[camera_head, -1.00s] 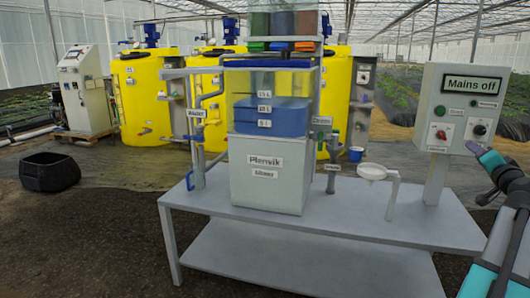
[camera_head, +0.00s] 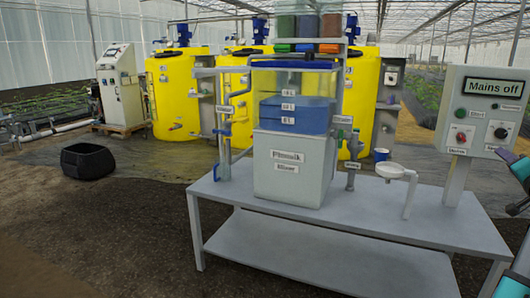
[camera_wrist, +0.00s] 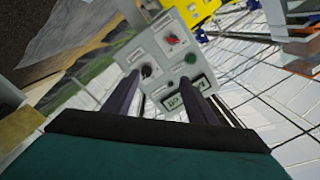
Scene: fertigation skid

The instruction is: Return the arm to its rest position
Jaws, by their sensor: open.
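My arm shows at the right edge of the head view, beside the control panel; its end is partly cut off there. In the wrist view my gripper (camera_wrist: 160,88) has its two dark fingers apart with nothing between them. The control panel (camera_wrist: 165,55) lies beyond the fingers, tilted and upside down in that view. In the head view the control panel (camera_head: 450,110) is a grey box on a post, with a display reading "Mains off", a red knob and a black knob. I cannot tell the exact gap between my gripper and the panel.
A grey bench (camera_head: 300,222) carries a mixer tank (camera_head: 290,165) with blue liquid, a white funnel stand (camera_head: 397,173) and a blue cup (camera_head: 381,154). Yellow tanks (camera_head: 172,95) stand behind. A black tub (camera_head: 87,161) sits on the floor at left. The floor at front left is clear.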

